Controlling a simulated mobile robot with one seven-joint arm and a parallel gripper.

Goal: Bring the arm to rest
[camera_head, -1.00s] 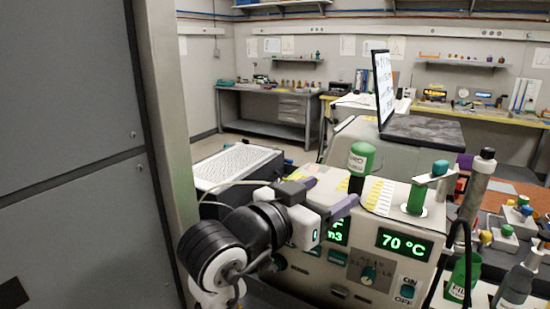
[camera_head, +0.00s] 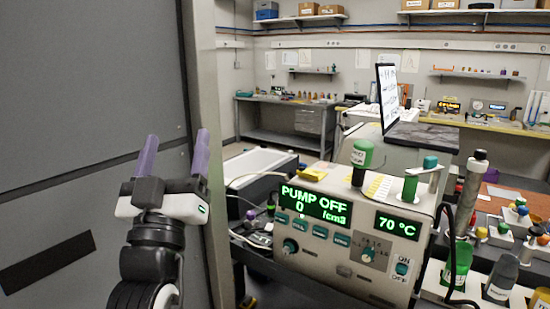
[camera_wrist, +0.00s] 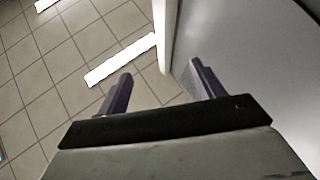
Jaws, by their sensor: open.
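My gripper (camera_head: 174,156) is raised at the left of the head view, in front of the grey wall panel. Its two purple fingers point up and stand apart, with nothing between them. In the wrist view my gripper (camera_wrist: 157,90) is also open and empty, with floor tiles and a grey panel beyond it. The particle classifier (camera_head: 335,245) stands to the right of my gripper, apart from it. Its display (camera_head: 315,203) reads PUMP OFF, and a second display (camera_head: 398,224) reads 70 °C.
A grey wall panel (camera_head: 85,90) fills the left side, with a post (camera_head: 205,110) at its edge. A green-capped bottle (camera_head: 361,155) sits on top of the classifier. Several bottles stand at the lower right, including a grey one (camera_head: 502,275). A white tray (camera_head: 262,165) lies behind.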

